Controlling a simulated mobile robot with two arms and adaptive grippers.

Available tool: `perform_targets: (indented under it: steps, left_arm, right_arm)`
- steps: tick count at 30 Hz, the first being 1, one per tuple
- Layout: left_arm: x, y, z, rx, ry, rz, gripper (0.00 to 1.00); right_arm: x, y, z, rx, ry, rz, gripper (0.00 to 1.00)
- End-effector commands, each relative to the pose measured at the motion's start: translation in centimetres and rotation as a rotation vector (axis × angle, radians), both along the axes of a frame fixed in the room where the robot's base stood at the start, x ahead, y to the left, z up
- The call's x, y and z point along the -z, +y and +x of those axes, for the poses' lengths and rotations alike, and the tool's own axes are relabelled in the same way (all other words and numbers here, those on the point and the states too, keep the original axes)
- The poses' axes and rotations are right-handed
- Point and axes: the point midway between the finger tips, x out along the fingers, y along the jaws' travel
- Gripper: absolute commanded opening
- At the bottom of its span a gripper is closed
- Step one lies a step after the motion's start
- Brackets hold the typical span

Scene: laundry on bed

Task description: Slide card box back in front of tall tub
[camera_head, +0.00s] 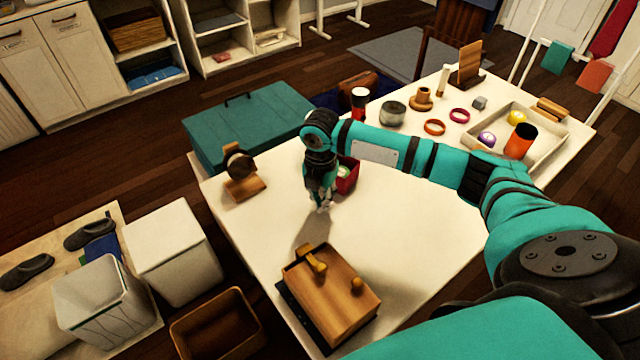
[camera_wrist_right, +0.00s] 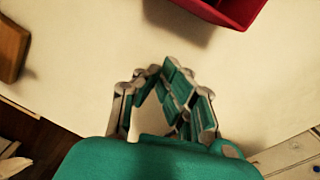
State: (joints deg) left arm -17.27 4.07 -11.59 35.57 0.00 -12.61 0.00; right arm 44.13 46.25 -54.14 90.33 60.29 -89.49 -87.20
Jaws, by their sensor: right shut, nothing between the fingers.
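A small red box (camera_head: 347,175) stands on the white table, partly hidden behind my right gripper, with something pale inside. Its red edge (camera_wrist_right: 238,10) shows at the top of the right wrist view. I take it for the card box, but cannot be sure. A tall red, white and black cylinder (camera_head: 359,101), perhaps the tall tub, stands farther back at the table's edge. My right gripper (camera_head: 323,207) points down close to the tabletop, on the near side of the red box. It is shut and empty; its fingers (camera_wrist_right: 167,88) show apart from the box. My left gripper is out of view.
A wooden box with knobs (camera_head: 337,300) stands at the table's front edge. A wooden stand (camera_head: 245,185) is at the left corner. Jars, rings and a tray (camera_head: 552,150) fill the back right. The tabletop right of my gripper is clear.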

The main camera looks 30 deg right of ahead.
Motion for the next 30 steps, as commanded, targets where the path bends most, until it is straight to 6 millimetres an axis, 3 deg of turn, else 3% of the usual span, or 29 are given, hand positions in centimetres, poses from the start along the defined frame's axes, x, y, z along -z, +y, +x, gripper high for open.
perform_targets:
  steps: [2,9,23,30]
  left_arm:
    - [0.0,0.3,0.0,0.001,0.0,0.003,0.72]
    - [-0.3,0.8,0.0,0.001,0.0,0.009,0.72]
    - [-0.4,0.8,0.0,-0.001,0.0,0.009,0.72]
    - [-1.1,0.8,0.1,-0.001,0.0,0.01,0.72]
  right_arm:
    - [1.7,0.0,-0.1,0.001,0.002,0.0,0.0]
    - [1.2,-2.9,1.8,0.003,-0.001,-0.002,0.0]
    - [1.2,-3.5,2.1,0.001,-0.002,-0.001,0.0]
    - [1.1,-5.3,3.2,0.004,0.0,-0.001,0.0]
